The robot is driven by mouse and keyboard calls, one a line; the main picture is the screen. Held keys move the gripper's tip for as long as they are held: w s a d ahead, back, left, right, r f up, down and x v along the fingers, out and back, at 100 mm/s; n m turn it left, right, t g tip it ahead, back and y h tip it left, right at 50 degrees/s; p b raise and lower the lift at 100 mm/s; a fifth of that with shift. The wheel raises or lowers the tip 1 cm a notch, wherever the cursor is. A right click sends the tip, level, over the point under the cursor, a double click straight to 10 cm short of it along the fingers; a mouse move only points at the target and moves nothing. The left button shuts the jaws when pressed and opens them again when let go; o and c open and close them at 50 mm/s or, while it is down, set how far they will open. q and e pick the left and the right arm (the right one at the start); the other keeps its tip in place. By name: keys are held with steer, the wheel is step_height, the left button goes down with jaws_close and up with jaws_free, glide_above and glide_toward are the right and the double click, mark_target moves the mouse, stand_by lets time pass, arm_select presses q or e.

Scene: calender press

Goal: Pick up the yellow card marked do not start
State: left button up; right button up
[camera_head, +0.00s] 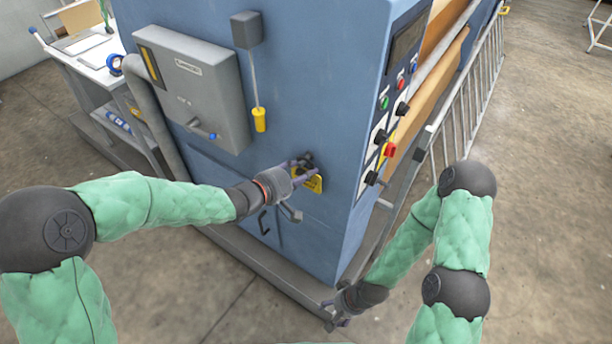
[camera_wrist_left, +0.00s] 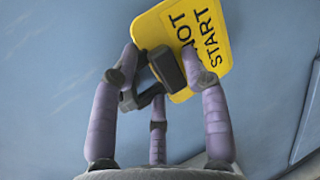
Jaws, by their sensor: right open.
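The yellow card (camera_head: 315,183) hangs on the blue front of the machine, partly hidden behind my left gripper (camera_head: 298,172). In the left wrist view the card (camera_wrist_left: 212,42) is tilted and shows "NOT" and "START"; its left part is covered. A dark block-like holder (camera_wrist_left: 166,68) sits in front of the card. My left gripper (camera_wrist_left: 160,62) has its fingers on both sides of this holder, at the card's lower left edge. Whether they press on it cannot be told. My right gripper (camera_head: 338,308) is low by the machine's bottom corner, open, away from the card.
A grey box (camera_head: 190,85) and a hanging yellow-handled tool (camera_head: 260,118) are on the machine front above. A control panel with buttons (camera_head: 390,150) is around the right corner. A metal rail (camera_head: 465,90) runs along the right side. A white cart (camera_head: 95,60) stands left.

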arm_select(q)
steer(key=shift+f, duration=0.1)
steer(key=shift+c, duration=1.1)
steer(key=shift+s, duration=0.1)
steer(key=shift+r+p, duration=0.4)
steer(key=shift+r, duration=0.1)
steer(key=shift+r+p, duration=0.3)
steer(key=shift+r, duration=0.15)
steer(key=s+a+p, duration=0.5)
steer(key=s+a, duration=0.7)
steer(key=shift+s+a+f+p, duration=0.15)
steer(key=shift+s+a+p, duration=0.15)
steer(key=shift+a, duration=0.1)
steer(key=shift+w, duration=0.1)
